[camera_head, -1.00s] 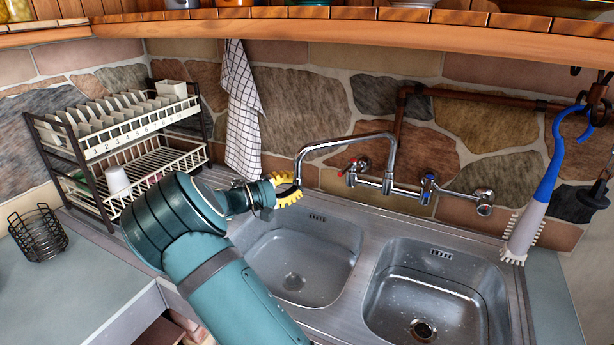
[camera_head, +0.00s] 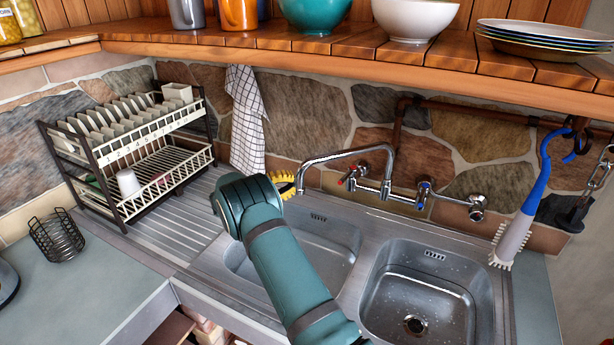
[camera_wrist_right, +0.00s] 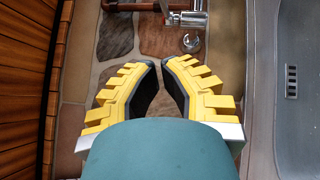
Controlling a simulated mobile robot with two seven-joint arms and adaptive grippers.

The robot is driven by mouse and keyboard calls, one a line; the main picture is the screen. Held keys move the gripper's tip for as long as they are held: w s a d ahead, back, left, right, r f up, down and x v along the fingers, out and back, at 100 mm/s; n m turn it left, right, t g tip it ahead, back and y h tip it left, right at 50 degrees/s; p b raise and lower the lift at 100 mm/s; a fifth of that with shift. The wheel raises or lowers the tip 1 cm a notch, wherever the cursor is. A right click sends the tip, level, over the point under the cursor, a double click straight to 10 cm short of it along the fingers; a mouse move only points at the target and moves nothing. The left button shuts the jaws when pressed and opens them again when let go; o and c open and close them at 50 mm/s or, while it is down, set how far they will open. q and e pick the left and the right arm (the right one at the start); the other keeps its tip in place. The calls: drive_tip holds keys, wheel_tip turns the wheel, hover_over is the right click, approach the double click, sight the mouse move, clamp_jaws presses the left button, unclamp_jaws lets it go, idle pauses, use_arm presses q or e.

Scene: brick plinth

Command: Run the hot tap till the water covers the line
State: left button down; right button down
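The hot tap (camera_head: 353,174), with a red mark, sits on the wall behind the sink, left of the blue-marked cold tap (camera_head: 424,191). The chrome spout (camera_head: 345,153) ends over the left basin (camera_head: 330,246); I see no water running. My right gripper (camera_head: 283,184) is left of the spout's end, mostly behind my arm. In the right wrist view, its yellow fingers (camera_wrist_right: 159,65) are open with a narrow, empty gap, facing the wall and chrome fittings (camera_wrist_right: 188,19). My left gripper is out of view.
The right basin (camera_head: 481,292) shows water drops. A dish rack (camera_head: 110,205) and wire basket (camera_head: 57,237) stand left. A checked towel (camera_head: 247,122) hangs near the gripper. A wooden shelf (camera_head: 330,62) overhangs the wall; a blue-handled brush (camera_head: 530,205) hangs right.

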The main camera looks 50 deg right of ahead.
sight(347, 177)
drive_tip(key=s+a+p+x, duration=0.1)
drive_tip(key=s+x, duration=0.1)
drive_tip(key=x, duration=0.9)
drive_tip(key=shift+s+r+p, duration=0.15)
drive_tip(key=shift+s+p, duration=0.2)
drive_tip(key=shift+s, duration=0.05)
drive_tip(key=shift+s+d, duration=0.1)
drive_tip(key=shift+s+r+n+t+h, duration=0.1)
drive_tip(key=shift+s+n+t+h, duration=0.4)
drive_tip(key=shift+t, duration=0.3)
